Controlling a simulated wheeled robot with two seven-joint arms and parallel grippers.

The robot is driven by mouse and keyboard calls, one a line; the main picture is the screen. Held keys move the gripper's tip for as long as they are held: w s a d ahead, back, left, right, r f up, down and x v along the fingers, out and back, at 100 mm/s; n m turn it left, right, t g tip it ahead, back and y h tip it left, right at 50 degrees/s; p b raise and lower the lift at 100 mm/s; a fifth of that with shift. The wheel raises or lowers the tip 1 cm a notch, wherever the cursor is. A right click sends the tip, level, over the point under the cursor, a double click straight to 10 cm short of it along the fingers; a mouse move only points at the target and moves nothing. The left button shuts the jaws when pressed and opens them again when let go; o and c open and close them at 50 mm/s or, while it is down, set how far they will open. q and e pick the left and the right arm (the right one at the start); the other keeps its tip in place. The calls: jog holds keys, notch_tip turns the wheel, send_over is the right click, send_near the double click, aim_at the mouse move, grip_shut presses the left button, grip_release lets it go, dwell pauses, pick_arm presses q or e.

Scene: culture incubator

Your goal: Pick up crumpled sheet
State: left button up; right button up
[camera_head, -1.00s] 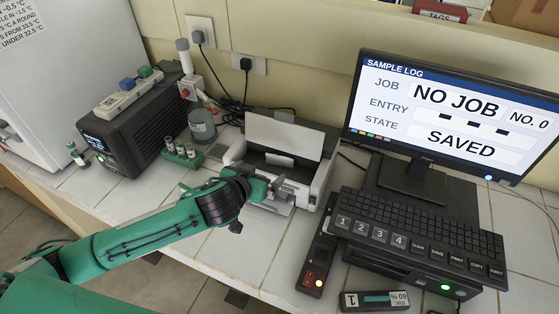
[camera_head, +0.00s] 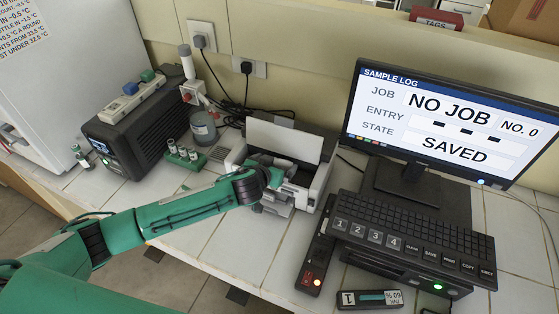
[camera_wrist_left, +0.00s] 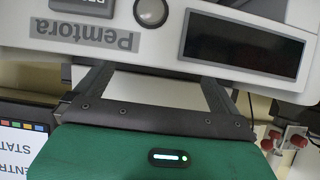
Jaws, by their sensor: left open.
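I cannot clearly make out a crumpled sheet. The white printer (camera_head: 318,190) stands on the tiled bench with a pale upright panel (camera_head: 284,138) at its back. A small whitish patch (camera_head: 284,163) shows in its dark opening, but I cannot tell what it is. My left gripper (camera_head: 277,197) is at the printer's front, its tips partly hidden by my arm. In the left wrist view the fingers (camera_wrist_left: 155,85) are apart beside the printer's front (camera_wrist_left: 85,36), and a plain white surface (camera_wrist_left: 150,90) shows between them. My right gripper is not in view.
A monitor (camera_head: 455,118) and a keyed console (camera_head: 415,235) stand right of the printer. A dark box with a red lit switch (camera_head: 312,275) lies near the front edge. Left are a green vial rack (camera_head: 184,156), a jar (camera_head: 203,128) and a black unit (camera_head: 130,145).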

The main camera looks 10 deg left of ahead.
pick_arm(q)
jog(key=shift+x, duration=1.1)
jog(key=c, duration=0.9)
